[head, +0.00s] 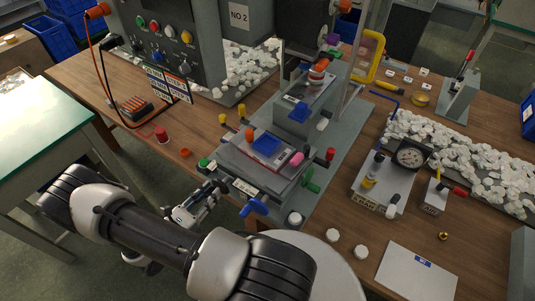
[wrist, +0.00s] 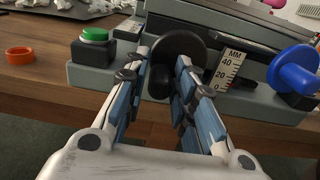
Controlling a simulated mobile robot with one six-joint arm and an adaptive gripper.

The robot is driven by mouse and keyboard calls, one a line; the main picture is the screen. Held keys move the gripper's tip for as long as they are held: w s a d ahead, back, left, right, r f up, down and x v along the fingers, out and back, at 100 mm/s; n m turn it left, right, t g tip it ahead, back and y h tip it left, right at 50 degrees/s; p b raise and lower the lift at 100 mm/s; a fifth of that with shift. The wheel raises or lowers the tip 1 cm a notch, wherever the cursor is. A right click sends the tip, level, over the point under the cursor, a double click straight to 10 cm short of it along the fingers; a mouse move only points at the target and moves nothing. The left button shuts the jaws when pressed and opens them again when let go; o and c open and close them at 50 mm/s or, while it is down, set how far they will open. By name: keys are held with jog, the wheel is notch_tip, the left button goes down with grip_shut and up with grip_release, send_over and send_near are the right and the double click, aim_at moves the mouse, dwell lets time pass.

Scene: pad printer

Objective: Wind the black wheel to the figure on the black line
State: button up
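The black wheel (wrist: 180,44) is on the front of the grey machine base, between a green button and a white scale. My gripper (wrist: 165,75) is open in the wrist view, with its fingertips on either side of the wheel's lower hub. I cannot tell whether the fingers touch it. In the head view my gripper (head: 218,190) reaches the front left corner of the machine. The white MM scale (wrist: 231,68) shows 40, 20 and 0; its pointer reading is unclear. A sign with coloured lines (head: 168,84) hangs at the back left; its figures are too small to read surely.
A green button (wrist: 95,36) sits left of the wheel and a blue knob (wrist: 293,72) right of the scale. An orange ring (wrist: 19,55) lies on the table at left. A dial gauge (head: 409,155) and white parts (head: 470,160) are at right.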

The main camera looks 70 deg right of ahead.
aim_at(224, 193)
grip_shut()
jog(key=shift+s+a+f, duration=0.15)
jog(key=shift+s+f, duration=0.3)
jog(key=shift+s, duration=0.25)
jog(key=shift+s+a, duration=0.15)
jog(key=shift+s, duration=0.4)
jog(key=shift+s+a+r+p, duration=0.1)
jog(key=shift+s+r+p, duration=0.25)
jog(key=shift+s, duration=0.2)
